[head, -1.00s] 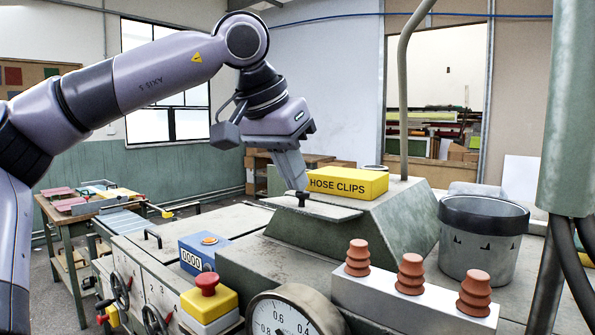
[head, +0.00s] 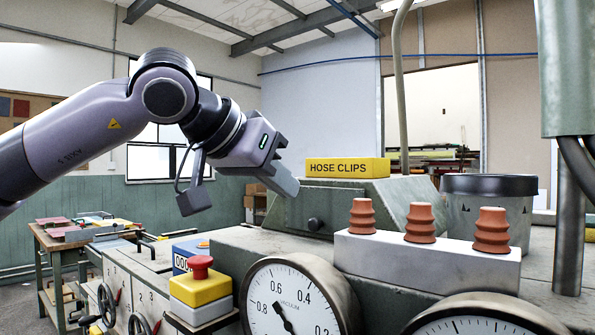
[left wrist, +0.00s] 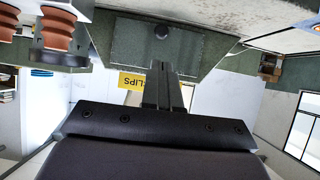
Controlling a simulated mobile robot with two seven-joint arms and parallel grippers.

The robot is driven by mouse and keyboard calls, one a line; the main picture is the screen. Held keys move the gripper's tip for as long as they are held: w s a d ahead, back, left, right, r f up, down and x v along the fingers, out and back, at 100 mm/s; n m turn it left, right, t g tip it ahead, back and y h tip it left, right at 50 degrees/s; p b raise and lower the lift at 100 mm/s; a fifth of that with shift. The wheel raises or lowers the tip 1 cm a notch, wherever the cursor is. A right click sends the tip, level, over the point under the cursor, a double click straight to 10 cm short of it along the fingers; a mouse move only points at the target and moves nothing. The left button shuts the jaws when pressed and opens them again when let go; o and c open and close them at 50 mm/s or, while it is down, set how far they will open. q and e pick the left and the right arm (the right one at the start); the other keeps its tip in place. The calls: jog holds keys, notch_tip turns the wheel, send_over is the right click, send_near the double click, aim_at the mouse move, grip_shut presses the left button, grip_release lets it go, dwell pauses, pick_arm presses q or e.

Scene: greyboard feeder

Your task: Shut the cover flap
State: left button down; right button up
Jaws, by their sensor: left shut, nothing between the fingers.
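The cover flap (head: 345,207) is a grey-green panel lying against the sloped front of the green housing, with a dark round knob (head: 314,224) near its lower edge. It looks flush with the face. In the left wrist view the flap (left wrist: 130,45) and its knob (left wrist: 161,32) appear upside down, beyond the fingers. My left gripper (head: 291,187) is shut and empty, just left of the flap in the head view; whether it touches the flap I cannot tell. Its fingers also show in the left wrist view (left wrist: 163,78). My right gripper is not in view.
A yellow HOSE CLIPS box (head: 347,167) sits on top of the housing (head: 410,193). In front are a white block with red-brown bellows (head: 418,224), a gauge (head: 290,305) and a red button on a yellow box (head: 200,285). A grey bucket (head: 505,205) stands at right.

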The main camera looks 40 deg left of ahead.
aim_at(311, 219)
pick_arm(q)
notch_tip(311, 219, down, 4)
jog(key=t+b, duration=0.3)
jog(key=b, duration=0.4)
jog(key=shift+t, duration=0.4)
jog(key=shift+w+f+t+b, duration=0.1)
jog(key=shift+f+t+b, duration=0.05)
jog(key=shift+t+b, duration=0.2)
jog(key=shift+w+f+t+b, duration=0.15)
jog(key=shift+t+b, duration=0.1)
jog(key=shift+b, duration=0.15)
jog(key=shift+w+a+f+b, duration=0.1)
jog(key=shift+w+f+b, duration=0.1)
jog(key=shift+f+b, duration=0.4)
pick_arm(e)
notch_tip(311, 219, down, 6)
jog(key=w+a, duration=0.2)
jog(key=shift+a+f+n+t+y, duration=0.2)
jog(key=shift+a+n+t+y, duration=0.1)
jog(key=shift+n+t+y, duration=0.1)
pick_arm(q)
jog(key=shift+r, duration=0.25)
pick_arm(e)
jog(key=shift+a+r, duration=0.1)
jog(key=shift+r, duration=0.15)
